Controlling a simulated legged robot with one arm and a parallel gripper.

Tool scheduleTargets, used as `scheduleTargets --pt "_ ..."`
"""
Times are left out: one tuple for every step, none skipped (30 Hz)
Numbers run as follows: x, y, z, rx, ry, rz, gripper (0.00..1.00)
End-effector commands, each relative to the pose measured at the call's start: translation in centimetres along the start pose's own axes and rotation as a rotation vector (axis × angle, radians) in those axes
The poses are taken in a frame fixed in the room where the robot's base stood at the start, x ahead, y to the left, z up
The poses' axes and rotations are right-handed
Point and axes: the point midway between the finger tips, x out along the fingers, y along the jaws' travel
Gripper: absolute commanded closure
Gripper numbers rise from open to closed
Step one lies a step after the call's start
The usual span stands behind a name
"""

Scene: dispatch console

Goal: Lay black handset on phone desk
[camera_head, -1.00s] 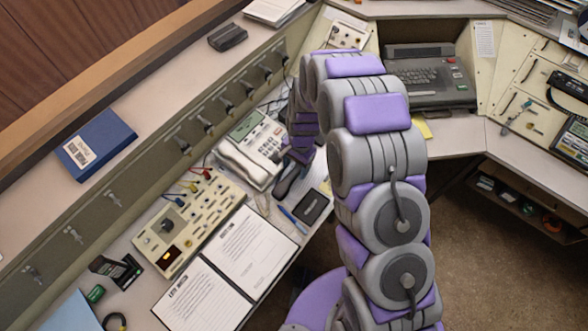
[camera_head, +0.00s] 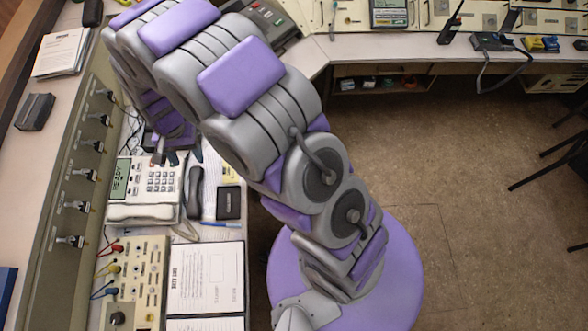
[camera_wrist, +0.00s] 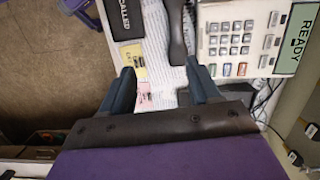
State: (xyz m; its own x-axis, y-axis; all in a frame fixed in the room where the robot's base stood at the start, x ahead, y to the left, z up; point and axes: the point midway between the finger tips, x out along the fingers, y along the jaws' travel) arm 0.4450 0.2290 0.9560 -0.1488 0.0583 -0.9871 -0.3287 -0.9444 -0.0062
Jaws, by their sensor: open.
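The black handset (camera_head: 194,191) lies on the phone desk (camera_head: 222,234), just right of the desk phone (camera_head: 152,187). In the wrist view, the black handset (camera_wrist: 178,28) lies ahead of my fingers, its near end close to the right fingertip. My gripper (camera_head: 177,160) is above the desk at the handset's far end; the wrist view shows it (camera_wrist: 160,66) open, with nothing between the fingers. The handset appears apart from the fingers. The phone has a READY display, a keypad and its own white handset (camera_head: 140,213).
An open binder (camera_head: 206,278) and a switch panel (camera_head: 137,268) are nearer. A wall with plugs (camera_head: 76,200) bounds the left. Open floor (camera_head: 470,200) lies right of the desk.

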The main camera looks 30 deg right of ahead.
Motion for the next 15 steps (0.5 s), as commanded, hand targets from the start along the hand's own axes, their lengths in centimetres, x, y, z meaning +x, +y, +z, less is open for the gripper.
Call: scheduleTargets --pt "-2.0 1.4 0.2 -0.011 0.006 -0.006 0.39" --pt "-3.0 2.3 0.4 -0.024 0.007 -0.005 0.39" --pt "-4.2 3.5 0.8 -0.038 0.005 -0.002 0.39" --pt "-5.1 4.4 1.1 -0.048 0.007 -0.002 0.39" --pt "-5.9 5.3 1.4 -0.06 0.007 -0.001 0.39" --pt "-7.0 6.4 1.8 -0.074 0.009 -0.001 0.39" --pt "-7.9 7.3 2.2 -0.084 0.011 -0.001 0.39" --pt "-8.5 8.2 2.6 -0.094 0.009 0.002 0.39" --pt "-9.5 9.4 3.3 -0.108 0.007 0.006 0.39" --pt "-10.2 10.3 3.8 -0.116 0.008 0.007 0.39" --pt "-10.8 11.2 4.2 -0.127 0.009 0.01 0.39" --pt "-11.7 12.3 4.8 -0.141 0.014 0.01 0.39" --pt "-12.3 13.2 5.4 -0.149 0.014 0.013 0.39" --pt "-12.8 14.1 6.0 -0.16 0.013 0.016 0.39" --pt "-13.4 15.3 6.8 -0.171 0.012 0.019 0.39"
